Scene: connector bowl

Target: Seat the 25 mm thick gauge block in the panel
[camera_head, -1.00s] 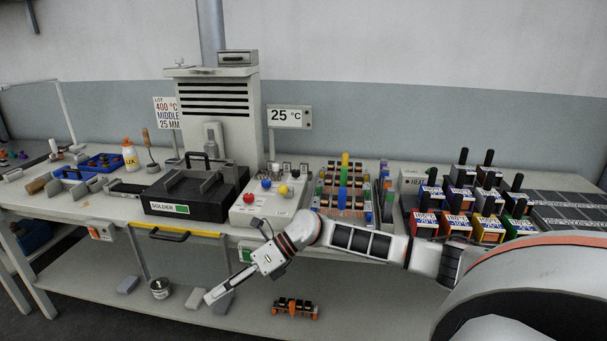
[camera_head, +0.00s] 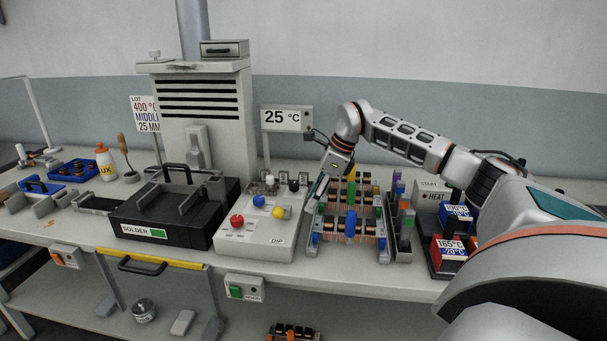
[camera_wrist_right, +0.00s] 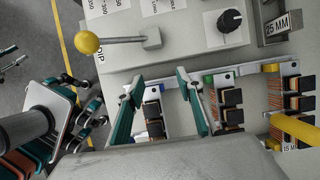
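In the head view, my right gripper (camera_head: 316,192) is over the bench between the dip box and the rack of orange-and-black parts (camera_head: 348,222). In the right wrist view, its two teal fingers (camera_wrist_right: 160,103) are spread, with black blocks and copper-coloured parts seen between and beyond them; nothing is clearly gripped. A plate marked 25 MM (camera_wrist_right: 277,27) shows at the upper right of that view. I cannot pick out the gauge block or the panel with certainty. What looks like my left gripper (camera_wrist_right: 88,112) shows at the left of the wrist view; its opening is unclear.
The dip box (camera_head: 262,236) has red, blue and yellow knobs. A black solder box (camera_head: 175,212) stands left of it. Heater blocks (camera_head: 452,246) are at right, partly behind my arm. A yellow rod (camera_wrist_right: 298,130) rises near the right gripper.

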